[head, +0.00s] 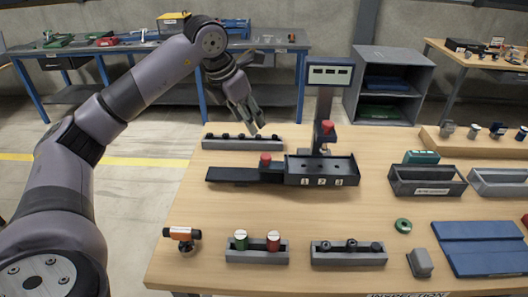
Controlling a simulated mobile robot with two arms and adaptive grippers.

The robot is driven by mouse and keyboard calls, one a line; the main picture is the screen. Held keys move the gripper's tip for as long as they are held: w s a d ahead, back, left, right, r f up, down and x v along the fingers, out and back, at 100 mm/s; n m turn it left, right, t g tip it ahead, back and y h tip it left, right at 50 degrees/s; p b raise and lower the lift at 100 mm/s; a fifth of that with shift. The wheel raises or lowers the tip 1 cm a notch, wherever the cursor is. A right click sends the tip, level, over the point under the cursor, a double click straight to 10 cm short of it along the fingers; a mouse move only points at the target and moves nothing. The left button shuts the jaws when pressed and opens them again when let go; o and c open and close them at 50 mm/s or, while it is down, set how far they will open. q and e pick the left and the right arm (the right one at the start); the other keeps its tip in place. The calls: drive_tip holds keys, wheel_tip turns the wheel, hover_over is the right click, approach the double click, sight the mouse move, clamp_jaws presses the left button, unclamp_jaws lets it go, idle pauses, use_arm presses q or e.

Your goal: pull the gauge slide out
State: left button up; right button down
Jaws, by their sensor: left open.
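The gauge (321,180) is a dark block with compartments numbered 1, 2 and 3, standing near the middle of the table. A dark flat slide track (230,175) extends from its left side. On the track is the slide, a dark piece with a red knob (265,159), beside the block's left end. A post with a display (329,74) and a red-topped part (326,127) rises behind the block. My left gripper (249,122) is open and empty, pointing down, above and behind the red knob and apart from it. My right gripper is not in view.
A grey rack (243,142) with dark pegs lies below my left gripper. Two grey holders (257,257) (349,259) stand at the front, beside an orange-topped tool (182,239). Bins (427,188) stand right.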

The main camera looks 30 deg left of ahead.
sight(265, 156)
use_arm(q)
drive_tip(key=p+x, duration=0.2)
drive_tip(key=x, duration=1.3)
drive_tip(key=shift+w+d+f+p, duration=0.1)
drive_tip(key=shift+w+f+p, duration=0.15)
drive_tip(key=shift+p, duration=0.1)
clamp_jaws()
